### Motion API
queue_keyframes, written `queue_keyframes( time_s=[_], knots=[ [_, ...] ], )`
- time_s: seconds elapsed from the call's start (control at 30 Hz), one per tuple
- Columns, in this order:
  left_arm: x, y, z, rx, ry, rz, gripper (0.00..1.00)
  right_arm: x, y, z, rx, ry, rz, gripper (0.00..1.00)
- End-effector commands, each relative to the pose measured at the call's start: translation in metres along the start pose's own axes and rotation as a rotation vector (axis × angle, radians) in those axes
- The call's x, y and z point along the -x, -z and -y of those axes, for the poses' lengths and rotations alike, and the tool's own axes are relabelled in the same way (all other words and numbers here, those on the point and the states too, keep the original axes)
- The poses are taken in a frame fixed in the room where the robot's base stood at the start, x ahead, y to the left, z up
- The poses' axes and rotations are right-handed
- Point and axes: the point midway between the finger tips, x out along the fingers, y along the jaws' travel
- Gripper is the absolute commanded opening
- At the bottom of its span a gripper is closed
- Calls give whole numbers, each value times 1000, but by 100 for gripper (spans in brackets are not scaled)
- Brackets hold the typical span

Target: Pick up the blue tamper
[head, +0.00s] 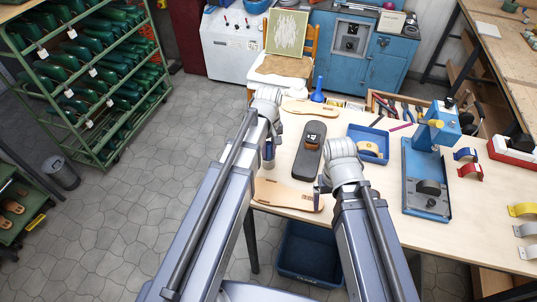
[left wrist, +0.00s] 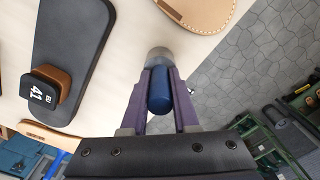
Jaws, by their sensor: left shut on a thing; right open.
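The blue tamper (left wrist: 160,92) has a blue handle and a round grey metal end. In the left wrist view my left gripper (left wrist: 160,98) has its purple fingers shut on the handle, one on each side. In the head view the tamper (head: 268,154) shows at the table's left edge beneath my left gripper (head: 268,141). I cannot tell whether it touches the table (head: 286,150). My right gripper (head: 320,190) is open above the front part of the table, near a tan sole; its fingers are partly hidden by my arm.
A dark sandal block marked 41 (left wrist: 70,50) lies beside the tamper; it also shows in the head view (head: 310,150). Tan soles (head: 288,194) lie at the front and back. A blue press (head: 428,180) stands to the right. A blue bin (head: 310,252) is below the front edge.

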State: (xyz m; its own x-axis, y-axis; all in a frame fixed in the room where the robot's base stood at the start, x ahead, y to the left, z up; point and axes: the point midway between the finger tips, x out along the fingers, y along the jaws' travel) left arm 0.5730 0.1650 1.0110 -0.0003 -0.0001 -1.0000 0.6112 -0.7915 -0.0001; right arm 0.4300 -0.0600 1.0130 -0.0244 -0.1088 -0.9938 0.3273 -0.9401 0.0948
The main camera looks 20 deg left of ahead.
Motion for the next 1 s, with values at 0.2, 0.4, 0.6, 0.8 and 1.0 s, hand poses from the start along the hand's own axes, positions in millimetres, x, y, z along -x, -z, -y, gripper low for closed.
queue_keyframes(
  time_s=[0.2, 0.4, 0.6, 0.8, 1.0],
  knots=[
    [9, 0, 0, 0, 0, 0, 0, 9, 0, -1, 0, 0, 0, 94],
    [30, 0, 0, 0, 0, 0, 0, 30, -2, -3, 1, 0, 0, 94],
    [60, 0, 0, 0, 0, 0, 0, 60, -4, -6, -4, 1, 0, 94],
    [89, 0, 0, 0, 0, 0, 0, 88, -5, -8, -11, 2, 0, 94],
    [101, 0, 0, 0, 0, 0, 0, 100, -6, -9, -14, 3, 0, 94]
  ],
)
